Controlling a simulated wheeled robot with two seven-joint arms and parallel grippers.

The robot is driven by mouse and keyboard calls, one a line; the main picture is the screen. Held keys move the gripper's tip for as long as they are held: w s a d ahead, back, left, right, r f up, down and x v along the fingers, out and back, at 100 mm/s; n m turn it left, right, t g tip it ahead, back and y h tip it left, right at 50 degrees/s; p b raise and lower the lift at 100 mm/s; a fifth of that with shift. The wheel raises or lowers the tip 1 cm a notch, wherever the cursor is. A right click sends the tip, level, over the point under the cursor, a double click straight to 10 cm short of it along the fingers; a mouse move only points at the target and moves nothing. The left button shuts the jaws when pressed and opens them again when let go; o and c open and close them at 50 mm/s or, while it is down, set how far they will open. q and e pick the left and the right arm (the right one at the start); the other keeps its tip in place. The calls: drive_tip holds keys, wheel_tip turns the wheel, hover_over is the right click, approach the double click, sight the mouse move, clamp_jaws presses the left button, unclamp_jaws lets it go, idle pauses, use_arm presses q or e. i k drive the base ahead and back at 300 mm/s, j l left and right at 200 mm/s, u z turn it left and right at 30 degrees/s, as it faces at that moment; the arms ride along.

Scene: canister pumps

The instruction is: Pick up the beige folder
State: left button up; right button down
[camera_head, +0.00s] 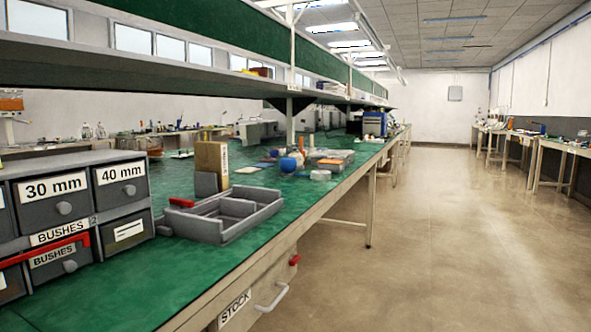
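A tan, box-like upright object (211,158) stands on the green bench top, behind the grey divided tray; it may be the beige folder, but I cannot tell for sure. Neither of my grippers is in view, and nothing is held in the picture.
A grey divided tray (205,228) sits near the bench's front edge. Labelled grey drawers (60,205) stand at the left. A blue ball (288,165) and small parts lie farther along. A shelf (150,88) overhangs the bench. The floor (440,240) at right is clear.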

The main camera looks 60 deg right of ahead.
sight(209, 157)
drive_tip(key=z, duration=1.3)
drive_tip(key=k, duration=0.05)
